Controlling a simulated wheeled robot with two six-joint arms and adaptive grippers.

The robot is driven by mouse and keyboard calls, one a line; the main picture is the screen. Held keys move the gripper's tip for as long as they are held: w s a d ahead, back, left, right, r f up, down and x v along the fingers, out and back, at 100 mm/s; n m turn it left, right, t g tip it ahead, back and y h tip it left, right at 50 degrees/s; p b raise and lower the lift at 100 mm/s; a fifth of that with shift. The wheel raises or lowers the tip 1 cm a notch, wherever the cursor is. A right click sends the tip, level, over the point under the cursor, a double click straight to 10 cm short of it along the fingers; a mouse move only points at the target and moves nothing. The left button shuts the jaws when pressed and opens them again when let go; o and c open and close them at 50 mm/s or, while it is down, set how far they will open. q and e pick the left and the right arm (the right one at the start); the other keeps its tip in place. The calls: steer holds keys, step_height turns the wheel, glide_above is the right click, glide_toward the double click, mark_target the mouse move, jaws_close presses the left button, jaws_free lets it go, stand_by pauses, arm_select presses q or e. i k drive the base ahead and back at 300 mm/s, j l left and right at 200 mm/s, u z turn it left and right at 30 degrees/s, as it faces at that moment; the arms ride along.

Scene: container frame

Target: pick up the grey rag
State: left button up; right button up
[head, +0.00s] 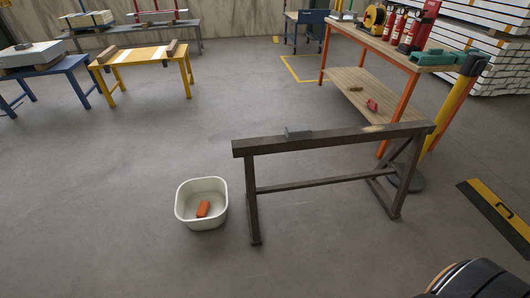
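A small grey block-like piece, which looks like the grey rag (298,133), lies on the top beam of a dark wooden sawhorse (340,141). It rests left of the beam's middle, and nothing covers it. Neither my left gripper nor my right gripper shows in the head view.
A white tub (181,211) with an orange item (203,209) stands on the floor left of the sawhorse. An orange-legged workbench (352,88) stands behind right. A yellow-black ramp (498,217) lies at the right. A cut-off black rounded shape fills the bottom right corner. Floor in front is clear.

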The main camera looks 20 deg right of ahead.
mark_target(295, 132)
steer(key=z, duration=1.15)
